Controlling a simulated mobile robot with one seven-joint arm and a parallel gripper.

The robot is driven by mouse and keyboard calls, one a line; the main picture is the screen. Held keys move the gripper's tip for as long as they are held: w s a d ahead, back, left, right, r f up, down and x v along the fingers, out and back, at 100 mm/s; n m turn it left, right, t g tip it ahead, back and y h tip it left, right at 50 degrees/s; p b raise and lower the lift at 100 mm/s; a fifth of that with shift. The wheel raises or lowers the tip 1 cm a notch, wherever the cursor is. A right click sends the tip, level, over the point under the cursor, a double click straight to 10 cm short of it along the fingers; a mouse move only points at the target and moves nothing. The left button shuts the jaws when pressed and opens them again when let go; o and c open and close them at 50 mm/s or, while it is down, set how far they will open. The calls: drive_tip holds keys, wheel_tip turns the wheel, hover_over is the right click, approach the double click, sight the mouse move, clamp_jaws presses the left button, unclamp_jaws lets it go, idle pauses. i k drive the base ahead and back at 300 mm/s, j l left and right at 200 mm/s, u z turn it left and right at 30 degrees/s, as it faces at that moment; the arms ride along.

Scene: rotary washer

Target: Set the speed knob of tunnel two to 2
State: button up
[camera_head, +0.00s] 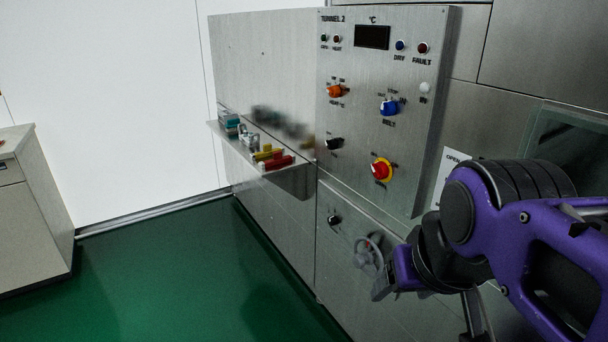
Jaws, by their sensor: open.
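The tunnel two panel (356,150), headed "TUNNEL 2", is an upright metal plate on the machine front. It carries an orange knob (335,91), a blue knob (388,107), a black knob (334,143) and a red knob on a yellow ring (381,168).
A shelf (221,131) with small coloured items juts out left of the panel. Another black knob (334,219) and a grey round handle (367,257) sit lower on the machine, the handle close behind my gripper. A cabinet (40,225) stands far left; green floor between is clear.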

sight(332, 220)
drive_tip(key=i+j, duration=0.25)
drive_tip(key=i, duration=0.15)
drive_tip(key=i+j+u, duration=0.1)
drive_tip(key=i+j, duration=0.15)
drive_tip(key=i, duration=0.15)
